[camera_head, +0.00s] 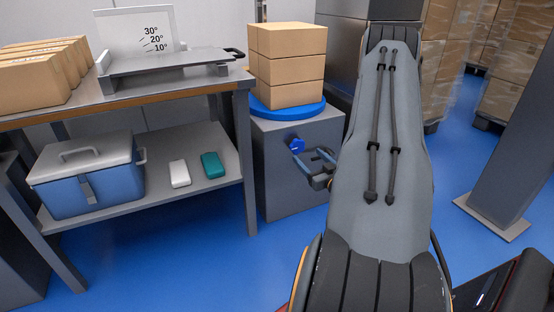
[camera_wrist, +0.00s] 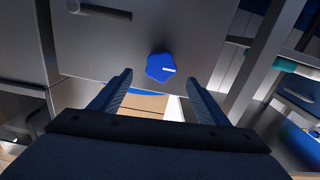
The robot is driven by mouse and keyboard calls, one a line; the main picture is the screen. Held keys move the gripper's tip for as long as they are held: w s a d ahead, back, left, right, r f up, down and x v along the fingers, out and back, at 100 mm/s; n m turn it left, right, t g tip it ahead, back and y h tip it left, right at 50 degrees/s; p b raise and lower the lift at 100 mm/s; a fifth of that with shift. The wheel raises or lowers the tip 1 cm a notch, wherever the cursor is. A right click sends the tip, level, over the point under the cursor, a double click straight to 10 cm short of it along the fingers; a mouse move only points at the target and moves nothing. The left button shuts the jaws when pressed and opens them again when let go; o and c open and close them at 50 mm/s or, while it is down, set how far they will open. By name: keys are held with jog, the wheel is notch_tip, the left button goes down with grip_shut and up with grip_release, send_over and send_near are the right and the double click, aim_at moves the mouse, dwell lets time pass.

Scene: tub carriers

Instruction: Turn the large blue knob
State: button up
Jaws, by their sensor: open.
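The large blue knob (camera_head: 295,143) is on the front of a grey cabinet (camera_head: 290,195). In the wrist view the knob (camera_wrist: 160,66) has a lobed edge and a white mark pointing right. My gripper (camera_head: 309,158) is in front of the cabinet, a little right of and below the knob in the head view. In the wrist view my gripper (camera_wrist: 158,78) is open and empty. The knob appears between and just beyond the two fingertips, with no contact visible. The exact distance to the knob cannot be told.
Stacked cardboard boxes (camera_head: 288,63) stand on a blue round plate (camera_head: 287,108) on the cabinet. At left, a workbench (camera_head: 150,97) carries more boxes and an angle-marked stand; its lower shelf holds a blue cooler (camera_head: 85,180). A grey post (camera_head: 515,140) stands at right. Blue floor between is clear.

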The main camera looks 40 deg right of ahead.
aim_at(299, 147)
jog(key=shift+m, duration=0.4)
jog(key=b+x, duration=0.3)
jog(key=x, duration=0.4)
jog(key=shift+w, duration=0.4)
jog(key=shift+c, duration=0.4)
